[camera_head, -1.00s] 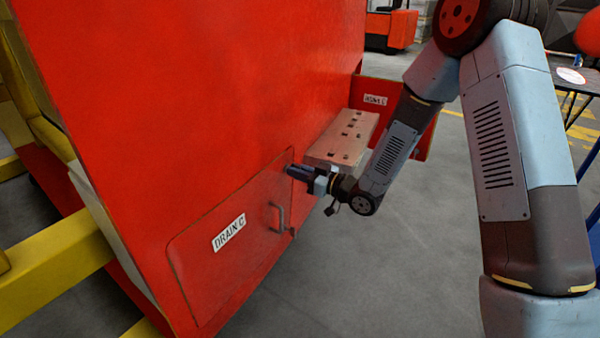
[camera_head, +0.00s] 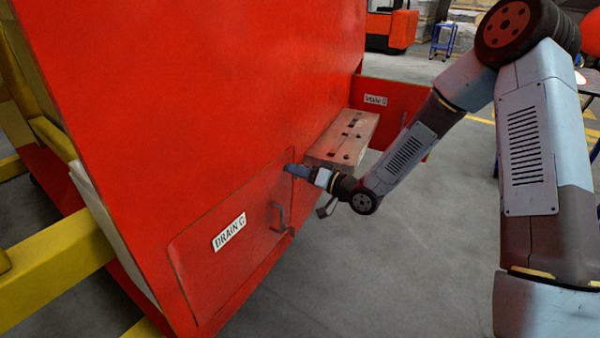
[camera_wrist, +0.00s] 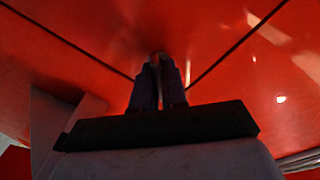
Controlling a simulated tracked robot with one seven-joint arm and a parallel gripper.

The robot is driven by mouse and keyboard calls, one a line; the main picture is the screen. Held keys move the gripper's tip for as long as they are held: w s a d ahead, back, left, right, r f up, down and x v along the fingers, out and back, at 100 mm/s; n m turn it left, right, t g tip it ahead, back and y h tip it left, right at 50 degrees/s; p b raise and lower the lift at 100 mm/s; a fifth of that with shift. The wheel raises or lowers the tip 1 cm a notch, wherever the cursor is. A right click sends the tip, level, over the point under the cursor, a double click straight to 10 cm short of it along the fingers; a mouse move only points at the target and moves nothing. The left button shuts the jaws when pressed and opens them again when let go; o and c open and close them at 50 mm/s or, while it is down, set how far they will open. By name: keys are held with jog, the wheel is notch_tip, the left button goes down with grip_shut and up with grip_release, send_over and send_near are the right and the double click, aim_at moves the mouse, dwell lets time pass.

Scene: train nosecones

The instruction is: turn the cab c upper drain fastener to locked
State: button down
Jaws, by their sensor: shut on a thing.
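The red drain panel (camera_head: 205,255), labelled "DRAIN C" or similar, sits closed in the red cab side (camera_head: 200,90). My gripper (camera_head: 291,169) is at the panel's upper right corner, where the upper fastener would sit.
A brown coupler block (camera_head: 343,138) with dark holes juts out just behind my gripper. A red flap (camera_head: 395,100) with a white label stands beyond it. Yellow beams (camera_head: 60,285) lie at the left. The grey floor (camera_head: 400,270) below my arm is clear.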

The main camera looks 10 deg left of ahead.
jog(key=m, duration=0.4)
jog(key=shift+d+f+m, duration=0.1)
jog(key=shift+f+m, duration=0.05)
jog(key=shift+m, duration=0.15)
jog(key=shift+f+m, duration=0.15)
jog(key=shift+m, duration=2.15)
jog(key=c, duration=1.3)
grip_release()
jog(key=shift+o, duration=0.2)
jog(key=shift+d, duration=0.35)
jog(key=v, duration=1.3)
jog(key=shift+s, duration=0.1)
